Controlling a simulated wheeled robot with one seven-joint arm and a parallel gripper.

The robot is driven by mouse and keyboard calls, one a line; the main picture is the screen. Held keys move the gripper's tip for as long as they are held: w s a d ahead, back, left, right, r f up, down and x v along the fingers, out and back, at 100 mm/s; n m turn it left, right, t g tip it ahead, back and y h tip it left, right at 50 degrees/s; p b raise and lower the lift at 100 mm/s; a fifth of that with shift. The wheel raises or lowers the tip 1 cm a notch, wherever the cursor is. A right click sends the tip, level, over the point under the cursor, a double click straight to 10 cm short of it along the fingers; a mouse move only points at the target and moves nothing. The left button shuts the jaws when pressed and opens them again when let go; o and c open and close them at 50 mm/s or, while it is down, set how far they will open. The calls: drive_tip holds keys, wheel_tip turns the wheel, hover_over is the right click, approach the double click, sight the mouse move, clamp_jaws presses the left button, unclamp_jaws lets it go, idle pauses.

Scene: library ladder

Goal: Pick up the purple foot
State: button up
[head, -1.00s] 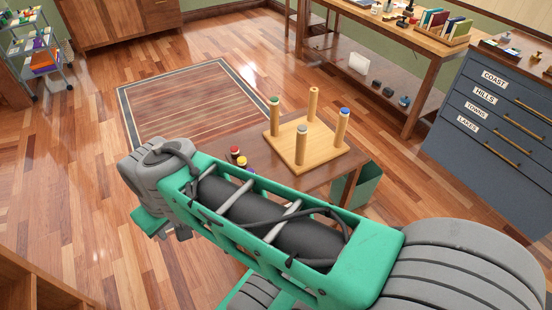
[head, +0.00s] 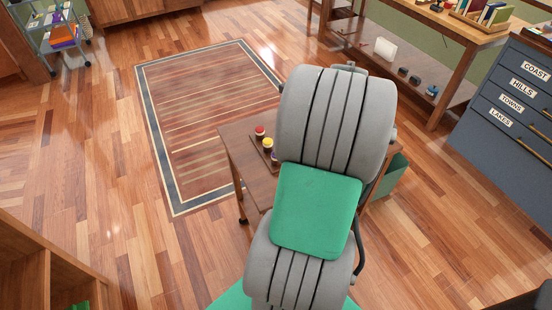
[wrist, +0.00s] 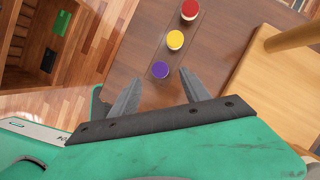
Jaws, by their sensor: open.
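The purple foot (wrist: 160,69) is a small round purple-topped piece in the wrist view. It sits in a row with a yellow foot (wrist: 175,40) and a red foot (wrist: 190,9) on a dark strip on the brown table. My gripper (wrist: 154,88) is open, and its two grey fingers point toward the purple foot, which shows between and just beyond their tips. Nothing is between the jaws that I can see. In the head view, the red foot (head: 260,132) and yellow foot (head: 267,144) show beside my arm, which hides my gripper and most of the table.
The brown table (head: 238,150) stands on casters by a striped rug (head: 205,120). A light wooden stand (wrist: 280,85) with an upright post is right of the feet in the wrist view. A blue drawer cabinet (head: 510,105) and workbench (head: 440,30) stand at right.

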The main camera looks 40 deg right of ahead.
drive_tip(key=x, duration=0.7)
drive_tip(key=shift+w+f+b, duration=0.1)
drive_tip(key=shift+b, duration=0.3)
clamp_jaws()
